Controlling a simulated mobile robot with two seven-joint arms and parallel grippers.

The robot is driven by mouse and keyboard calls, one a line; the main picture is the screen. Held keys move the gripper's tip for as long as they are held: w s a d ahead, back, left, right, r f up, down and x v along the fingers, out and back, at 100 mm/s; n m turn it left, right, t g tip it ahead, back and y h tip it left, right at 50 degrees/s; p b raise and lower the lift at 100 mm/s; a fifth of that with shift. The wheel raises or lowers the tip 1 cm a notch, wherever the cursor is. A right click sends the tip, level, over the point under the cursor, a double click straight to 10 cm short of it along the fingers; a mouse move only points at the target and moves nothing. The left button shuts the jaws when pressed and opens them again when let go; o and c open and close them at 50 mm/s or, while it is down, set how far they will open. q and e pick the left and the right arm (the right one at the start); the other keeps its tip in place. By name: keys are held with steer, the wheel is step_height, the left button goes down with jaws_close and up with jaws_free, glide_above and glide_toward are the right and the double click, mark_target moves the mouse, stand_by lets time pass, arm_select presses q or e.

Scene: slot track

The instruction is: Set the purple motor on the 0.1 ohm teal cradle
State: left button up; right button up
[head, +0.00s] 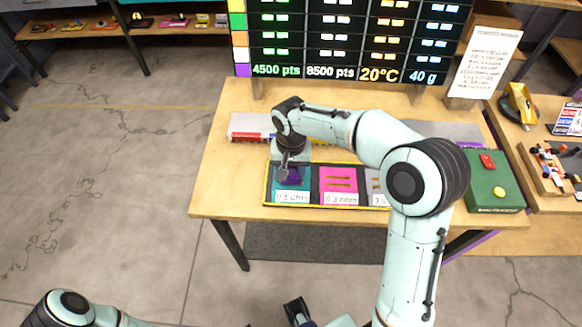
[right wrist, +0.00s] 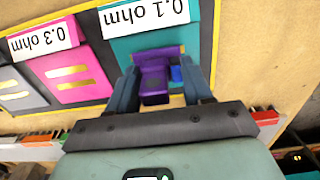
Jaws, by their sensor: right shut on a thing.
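The purple motor (right wrist: 155,78) is between the fingers of my right gripper (right wrist: 162,88), which is shut on it. In the head view the motor (head: 293,177) shows below my right gripper (head: 288,172), partly hidden by it. The motor is over the teal cradle (right wrist: 125,48), labelled 0.1 ohm; this cradle (head: 279,185) is at the left end of the row. I cannot tell whether the motor touches the cradle. A dark gripper-like part, probably my left gripper (head: 298,312), shows at the bottom edge; its jaws are unclear.
The pink 0.3 ohm cradle (head: 339,186) is beside the teal one, with a grey cradle (head: 375,188) further right, partly behind my arm. A grey track strip (head: 243,122) runs behind the cradles. A green box (head: 490,178) with red and yellow parts is at right.

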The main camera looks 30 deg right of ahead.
steer(key=shift+f, duration=0.35)
stand_by(0.6)
steer(key=o, duration=1.2)
step_height(320, 180, up, 13)
steer(key=shift+r+p, duration=0.2)
steer(key=shift+p, duration=0.65)
